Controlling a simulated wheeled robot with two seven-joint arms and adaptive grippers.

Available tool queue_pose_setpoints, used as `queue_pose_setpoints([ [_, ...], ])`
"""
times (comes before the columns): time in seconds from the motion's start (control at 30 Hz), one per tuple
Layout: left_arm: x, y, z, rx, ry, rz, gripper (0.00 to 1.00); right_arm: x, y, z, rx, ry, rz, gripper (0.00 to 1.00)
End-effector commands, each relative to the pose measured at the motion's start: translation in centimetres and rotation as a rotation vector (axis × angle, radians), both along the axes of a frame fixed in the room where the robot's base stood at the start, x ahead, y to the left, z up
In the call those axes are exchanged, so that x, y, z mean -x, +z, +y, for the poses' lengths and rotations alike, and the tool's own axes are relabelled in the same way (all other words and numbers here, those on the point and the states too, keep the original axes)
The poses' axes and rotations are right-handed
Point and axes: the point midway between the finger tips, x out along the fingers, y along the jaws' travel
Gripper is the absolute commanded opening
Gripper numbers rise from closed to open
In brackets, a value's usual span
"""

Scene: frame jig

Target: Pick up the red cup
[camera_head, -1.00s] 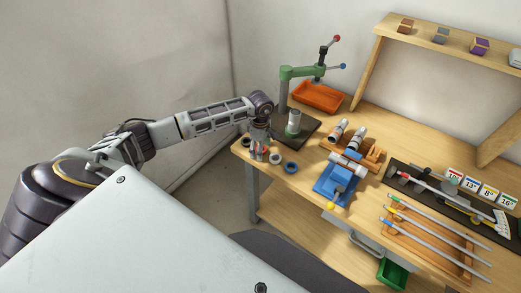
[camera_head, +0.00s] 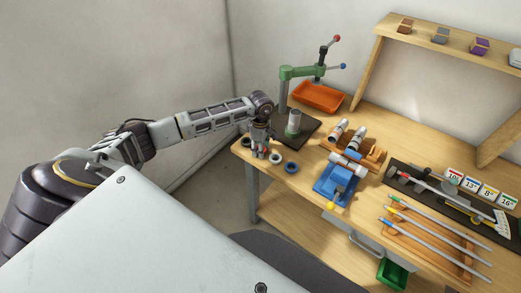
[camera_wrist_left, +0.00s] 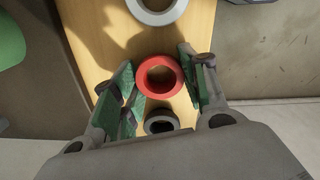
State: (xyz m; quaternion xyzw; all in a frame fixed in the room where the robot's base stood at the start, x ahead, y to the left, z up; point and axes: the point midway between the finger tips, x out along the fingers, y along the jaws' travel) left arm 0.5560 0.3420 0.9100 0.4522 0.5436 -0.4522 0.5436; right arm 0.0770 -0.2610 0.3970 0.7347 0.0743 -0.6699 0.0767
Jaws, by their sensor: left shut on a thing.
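The red cup (camera_wrist_left: 159,77) shows in the left wrist view as a round red ring with an open top, seen from above. It stands between the two green-padded fingers of my left gripper (camera_wrist_left: 158,84), which is shut on it. In the head view my left gripper (camera_head: 259,153) points down at the near left corner of the workbench. There its fingers mostly hide the cup, and only a little red shows. Whether the cup is clear of the bench top is hard to tell. My right gripper is not in view.
A dark ring (camera_wrist_left: 161,121) and a pale grey ring (camera_wrist_left: 155,8) lie close on either side of the cup. A blue ring (camera_head: 291,168) lies farther right. A green press (camera_head: 298,73) on a dark plate stands behind. The bench edge is close to the gripper.

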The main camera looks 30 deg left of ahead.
Motion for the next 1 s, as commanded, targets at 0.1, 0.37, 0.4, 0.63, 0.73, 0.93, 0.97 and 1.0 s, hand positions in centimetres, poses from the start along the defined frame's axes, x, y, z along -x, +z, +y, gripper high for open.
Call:
queue_pose_setpoints([
  [0.1,0.0,0.2,0.0,0.000,0.000,-0.001,0.22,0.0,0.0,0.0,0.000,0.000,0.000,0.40],
  [0.37,-0.1,2.0,0.1,-0.001,0.000,-0.003,0.22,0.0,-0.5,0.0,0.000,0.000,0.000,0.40],
  [0.4,-0.1,2.5,0.1,-0.001,-0.001,-0.003,0.22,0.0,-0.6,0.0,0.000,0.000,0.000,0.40],
  [0.63,-0.1,5.8,0.1,-0.002,0.000,-0.004,0.22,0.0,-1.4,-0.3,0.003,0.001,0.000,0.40],
  [0.73,-0.1,7.3,0.0,-0.001,-0.001,-0.003,0.22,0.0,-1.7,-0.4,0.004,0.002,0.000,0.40],
  [0.93,-0.1,9.3,0.0,0.001,0.000,-0.002,0.22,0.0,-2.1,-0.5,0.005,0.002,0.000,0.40],
  [0.97,-0.1,9.5,0.0,0.000,0.000,-0.002,0.22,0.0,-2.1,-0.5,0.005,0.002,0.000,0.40],
  [1.0,0.0,9.7,0.0,0.000,0.000,-0.002,0.22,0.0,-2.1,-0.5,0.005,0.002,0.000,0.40],
])
